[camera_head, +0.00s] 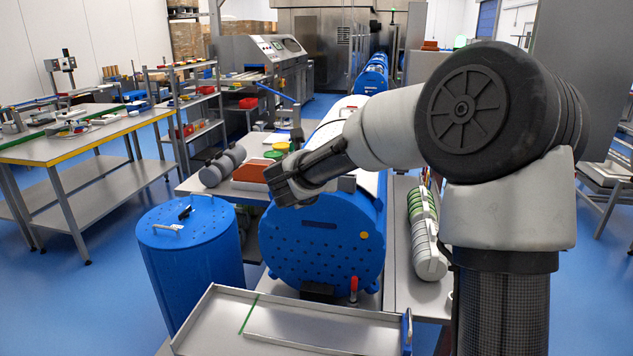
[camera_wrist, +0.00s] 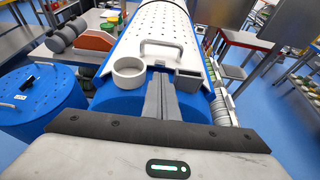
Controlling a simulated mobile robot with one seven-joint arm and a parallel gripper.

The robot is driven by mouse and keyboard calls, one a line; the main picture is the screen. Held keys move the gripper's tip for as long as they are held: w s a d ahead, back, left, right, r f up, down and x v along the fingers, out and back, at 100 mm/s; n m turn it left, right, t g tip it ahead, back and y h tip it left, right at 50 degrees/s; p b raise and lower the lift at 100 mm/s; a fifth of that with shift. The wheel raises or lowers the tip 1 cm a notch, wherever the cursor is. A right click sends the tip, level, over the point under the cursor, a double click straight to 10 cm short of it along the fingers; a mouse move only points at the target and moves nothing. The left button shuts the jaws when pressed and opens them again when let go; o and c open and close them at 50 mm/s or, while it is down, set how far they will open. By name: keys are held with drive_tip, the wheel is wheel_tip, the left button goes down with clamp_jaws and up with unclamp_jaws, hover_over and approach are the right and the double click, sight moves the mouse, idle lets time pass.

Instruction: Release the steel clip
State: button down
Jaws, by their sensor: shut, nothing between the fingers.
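A big blue drum (camera_head: 322,235) lies on its side in the middle of the head view, with a white perforated cover (camera_wrist: 160,22) on top. A bent metal loop (camera_wrist: 162,46) stands on the near edge of the cover in the wrist view. I cannot tell whether it is the steel clip; no other part there is clearly a clip. My gripper (camera_head: 283,186) is in front of the drum's upper left part. In the wrist view my gripper (camera_wrist: 160,78) is shut and empty, its tips pointing toward the loop. Whether they touch it is unclear.
A white ring (camera_wrist: 129,74) and a small grey box (camera_wrist: 189,79) flank the fingers. An upright blue tub (camera_head: 190,250) stands left of the drum. A steel tray (camera_head: 290,325) is in front. Grey rollers (camera_head: 222,166) lie on the bench behind.

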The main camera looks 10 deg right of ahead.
drive_tip(key=shift+g+y, duration=0.3)
drive_tip(key=shift+g, duration=0.5)
drive_tip(key=shift+w+d+r+p, duration=0.35)
drive_tip(key=shift+w+r+p, duration=0.4)
drive_tip(key=shift+p, duration=0.9)
drive_tip(key=shift+w+d+r+p, duration=0.45)
drive_tip(key=shift+w+p, duration=0.45)
drive_tip(key=shift+p, duration=0.75)
